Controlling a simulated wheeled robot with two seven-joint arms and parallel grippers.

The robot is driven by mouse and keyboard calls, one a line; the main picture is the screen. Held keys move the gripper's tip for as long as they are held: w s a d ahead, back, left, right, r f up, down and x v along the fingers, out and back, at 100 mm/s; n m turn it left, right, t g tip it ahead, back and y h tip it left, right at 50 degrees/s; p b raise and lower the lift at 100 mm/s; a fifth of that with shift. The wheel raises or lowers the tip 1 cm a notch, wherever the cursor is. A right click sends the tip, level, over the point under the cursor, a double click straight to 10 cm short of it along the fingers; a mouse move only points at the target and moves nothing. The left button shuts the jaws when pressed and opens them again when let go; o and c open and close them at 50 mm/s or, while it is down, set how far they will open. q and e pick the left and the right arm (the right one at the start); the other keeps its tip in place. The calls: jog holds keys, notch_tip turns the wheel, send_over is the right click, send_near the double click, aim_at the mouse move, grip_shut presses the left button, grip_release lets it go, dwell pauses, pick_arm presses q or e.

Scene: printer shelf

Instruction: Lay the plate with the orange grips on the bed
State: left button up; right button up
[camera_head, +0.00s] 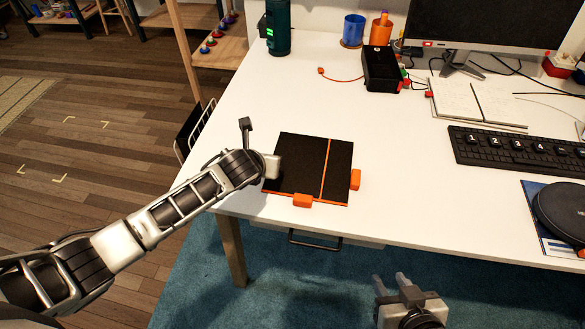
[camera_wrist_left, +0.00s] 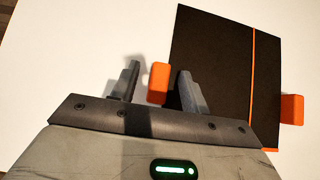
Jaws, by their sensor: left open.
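The plate (camera_head: 299,165) is black with an orange stripe and lies flat on the white desk. Orange grips show at its front edge (camera_head: 303,200) and right edge (camera_head: 355,179). My left gripper (camera_head: 271,166) is at the plate's left edge. In the left wrist view, my left gripper (camera_wrist_left: 158,86) is open, with an orange grip (camera_wrist_left: 158,82) between its fingers and its right finger overlapping the plate (camera_wrist_left: 215,55). The head view hides this grip. My right gripper (camera_head: 390,283) is empty with its fingers apart, in front of the desk. I cannot make out the bed.
The desk (camera_head: 430,215) is clear around the plate. A keyboard (camera_head: 505,150), open notebook (camera_head: 478,105), black box (camera_head: 380,68) and monitor (camera_head: 490,25) stand right and behind. A green bottle (camera_head: 278,28) and blue cup (camera_head: 353,30) are at the back. A wooden shelf (camera_head: 218,48) is left.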

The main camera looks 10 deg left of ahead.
pick_arm(q)
jog(key=shift+c, duration=0.3)
grip_shut()
jog(key=shift+r, duration=0.1)
